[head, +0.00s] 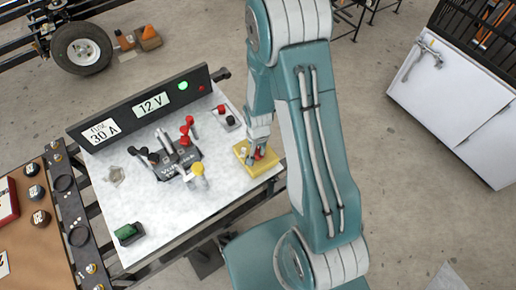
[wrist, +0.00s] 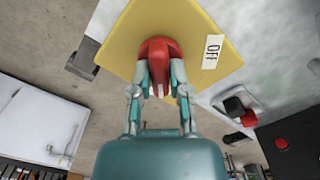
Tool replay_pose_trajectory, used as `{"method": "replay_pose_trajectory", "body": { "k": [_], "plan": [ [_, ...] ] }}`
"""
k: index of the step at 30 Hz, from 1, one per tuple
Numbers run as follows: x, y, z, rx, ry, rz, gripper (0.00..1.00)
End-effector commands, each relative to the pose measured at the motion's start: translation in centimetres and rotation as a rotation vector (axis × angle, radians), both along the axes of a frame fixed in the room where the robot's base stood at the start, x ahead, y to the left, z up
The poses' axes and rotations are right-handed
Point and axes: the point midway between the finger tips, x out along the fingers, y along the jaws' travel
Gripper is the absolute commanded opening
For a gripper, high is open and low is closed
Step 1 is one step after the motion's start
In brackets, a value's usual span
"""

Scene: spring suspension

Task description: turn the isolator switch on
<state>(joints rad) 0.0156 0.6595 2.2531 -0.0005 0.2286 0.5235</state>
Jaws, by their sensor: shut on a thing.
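The isolator switch is a yellow plate (wrist: 205,45) with a red knob (wrist: 158,48) and a white label reading OFF beside the knob. In the head view my gripper (head: 257,150) comes down onto the switch from above.
A black panel (head: 150,103) with 30 A and 12 V labels and a green light stands along the bench's back. A device with red, black and yellow parts (head: 178,160) stands mid-bench. A red and black terminal block (head: 228,118) is close behind the switch. A green block (head: 129,233) lies front left.

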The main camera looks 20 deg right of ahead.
Motion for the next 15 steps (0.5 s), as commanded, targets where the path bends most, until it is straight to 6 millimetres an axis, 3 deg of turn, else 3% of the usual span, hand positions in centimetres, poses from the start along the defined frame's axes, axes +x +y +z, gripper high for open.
{"method": "replay_pose_trajectory", "body": {
  "k": [5, 6, 8, 15],
  "plan": [
    [-0.09, 0.06, -0.09, 0.000, 0.002, -0.002, 0.00],
    [-0.09, 0.06, -0.09, 0.001, 0.003, -0.001, 0.36],
    [-0.09, 0.05, -0.08, 0.000, 0.002, -0.001, 0.57],
    [-0.04, 0.03, -0.03, 0.001, 0.001, 0.000, 0.57]
  ]
}}
